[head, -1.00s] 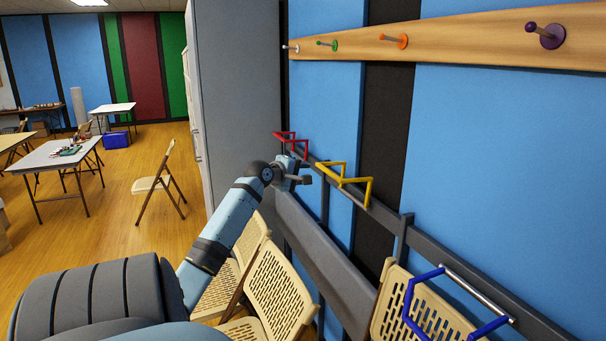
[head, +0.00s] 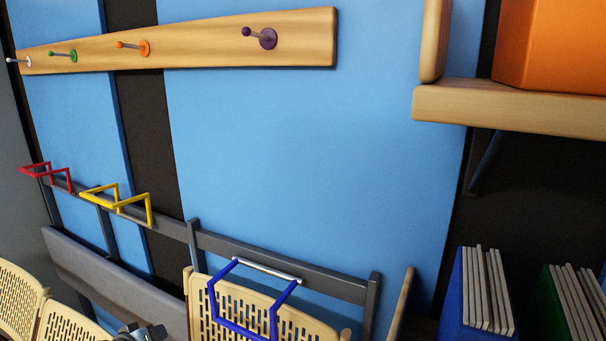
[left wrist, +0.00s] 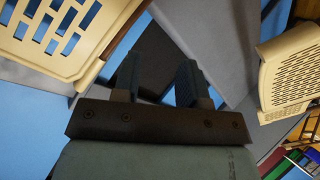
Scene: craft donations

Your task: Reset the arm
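My left gripper (head: 140,332) shows only in part at the bottom edge of the head view, in front of the tan folding chairs. In the left wrist view its two fingers (left wrist: 157,72) stand apart with nothing between them, so it is open and empty. Most of the left arm is below the head view. My right arm and gripper are not in view.
A dark rail (head: 270,270) on the wall carries red (head: 55,172), yellow (head: 118,197) and blue (head: 240,325) handles. Tan chairs (head: 15,300) stand below. A peg board (head: 200,42) hangs above.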

